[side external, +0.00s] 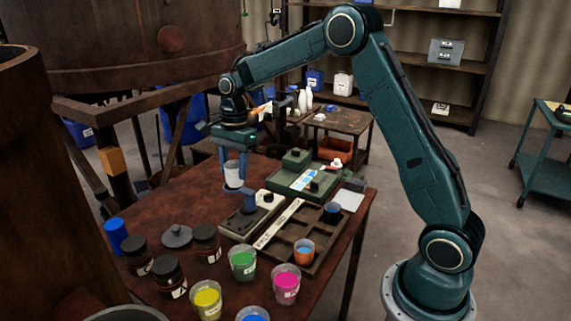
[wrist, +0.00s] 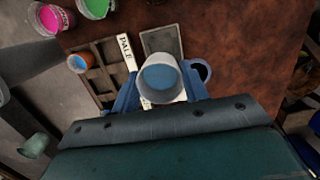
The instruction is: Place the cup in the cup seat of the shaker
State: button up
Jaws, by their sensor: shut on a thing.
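The cup (side external: 232,178) is pale and tapered. In the wrist view the cup (wrist: 158,80) shows blue liquid inside. My gripper (side external: 233,172) is shut on it, one blue finger on each side, and holds it roughly upright above the table. The shaker (side external: 238,225) is a low grey block with a dark top plate; its plate shows in the wrist view (wrist: 162,40). A blue ring, apparently the cup seat (side external: 248,201), stands by it. In the wrist view the ring (wrist: 202,68) is just right of the cup, partly covered by the finger. The cup's height above the seat is unclear.
A wooden compartment tray (side external: 288,233) holds an orange cup and a dark-blue cup. Open paint cups (side external: 243,263) and dark jars (side external: 137,255) stand at the front. A green device (side external: 300,183) stands behind the shaker. A large vat (side external: 130,45) is at the upper left.

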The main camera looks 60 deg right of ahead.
jog(key=shift+f, duration=6.3)
jog(key=shift+f, duration=0.15)
jog(key=o, duration=1)
jog(key=r, duration=0.4)
jog(key=d+r, duration=0.1)
jog(key=r, duration=0.7)
jog(key=shift+d, duration=0.25)
jog(key=shift+r, duration=0.15)
